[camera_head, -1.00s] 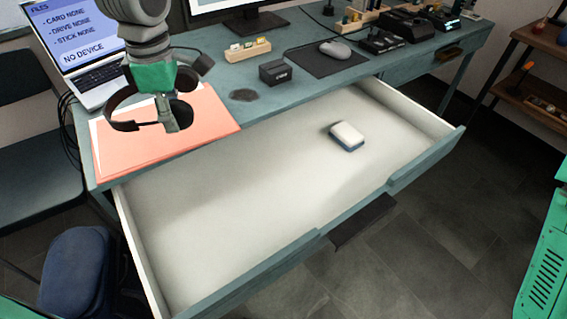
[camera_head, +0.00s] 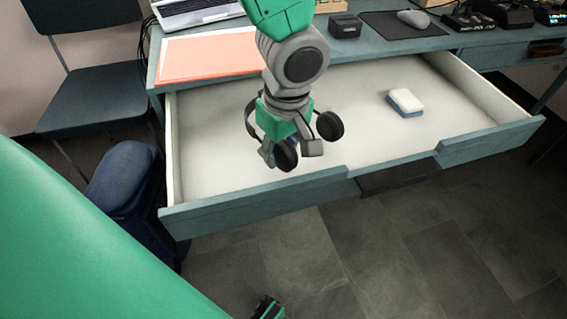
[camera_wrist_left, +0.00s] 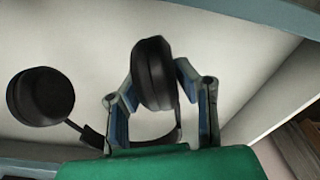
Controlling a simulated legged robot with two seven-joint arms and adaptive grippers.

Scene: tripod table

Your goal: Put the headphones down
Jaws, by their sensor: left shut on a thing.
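The black headphones (camera_head: 331,126) hang from my left gripper (camera_head: 288,149) over the front middle of the open drawer (camera_head: 215,145). In the left wrist view the fingers of my left gripper (camera_wrist_left: 160,95) stand on both sides of one ear cup of the headphones (camera_wrist_left: 152,72). The other ear cup is out to the left, and part of the band shows below. In the head view the band curves out on the left of the gripper. I cannot tell whether the headphones touch the drawer floor.
A white and blue box (camera_head: 404,102) lies in the right part of the drawer. The drawer floor is otherwise bare. An orange folder (camera_head: 205,57), a laptop (camera_head: 195,10), a small black box (camera_head: 344,26) and a mouse (camera_head: 413,18) are on the desk. Chairs stand at the left.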

